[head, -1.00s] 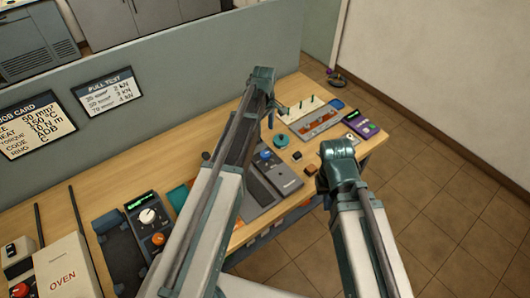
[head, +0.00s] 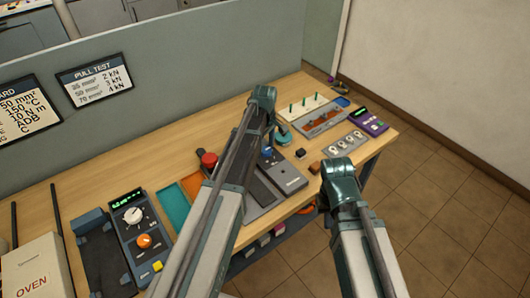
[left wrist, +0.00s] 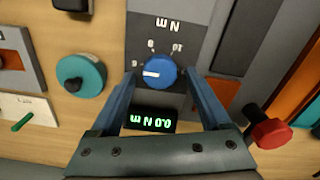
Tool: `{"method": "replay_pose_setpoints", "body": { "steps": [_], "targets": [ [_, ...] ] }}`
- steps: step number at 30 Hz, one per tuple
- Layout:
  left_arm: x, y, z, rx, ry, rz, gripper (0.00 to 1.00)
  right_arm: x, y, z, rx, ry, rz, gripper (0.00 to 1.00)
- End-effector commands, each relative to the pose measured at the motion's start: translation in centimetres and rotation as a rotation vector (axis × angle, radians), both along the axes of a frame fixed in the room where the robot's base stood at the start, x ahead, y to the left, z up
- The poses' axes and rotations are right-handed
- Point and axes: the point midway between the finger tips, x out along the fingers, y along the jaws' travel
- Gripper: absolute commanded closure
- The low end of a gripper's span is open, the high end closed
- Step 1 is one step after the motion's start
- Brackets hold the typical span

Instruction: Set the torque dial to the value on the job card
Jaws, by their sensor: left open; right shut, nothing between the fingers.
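The blue torque dial (left wrist: 160,72) sits on a grey panel marked N m, its white pointer toward the left of the picture. The dial also shows in the head view (head: 267,152). My left gripper (left wrist: 159,75) is open, one finger on each side of the dial in the picture; contact is not clear. The job card (head: 28,112) is cut off at the left; its third line reads 10 N m. My right gripper (head: 322,203) is shut and empty near the bench's front edge.
A red knob (left wrist: 271,132) stands close to my left gripper's right finger. A teal knob (left wrist: 82,76) is on its other side. The oven (head: 38,268) and a unit with a white dial (head: 133,214) are at the left. Open floor lies right of the bench.

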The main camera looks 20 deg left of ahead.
Motion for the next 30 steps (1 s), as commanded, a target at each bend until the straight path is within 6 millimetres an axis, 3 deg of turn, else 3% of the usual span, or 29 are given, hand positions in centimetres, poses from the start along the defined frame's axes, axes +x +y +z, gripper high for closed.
{"method": "replay_pose_setpoints", "body": {
  "steps": [8,21,30],
  "targets": [
    [0.0,0.0,-0.09,0.0,0.0,0.0,0.19,-0.01,0.0,-0.09,0.0,0.0,0.0,1.0],
    [0.0,0.0,-0.1,0.0,0.0,0.0,0.98,-0.01,0.0,-0.1,0.0,0.0,0.0,1.0],
    [0.02,-0.01,-0.1,0.0,0.0,-0.034,1.0,0.0,0.0,-0.1,0.0,0.0,0.0,1.0]
  ]
}}
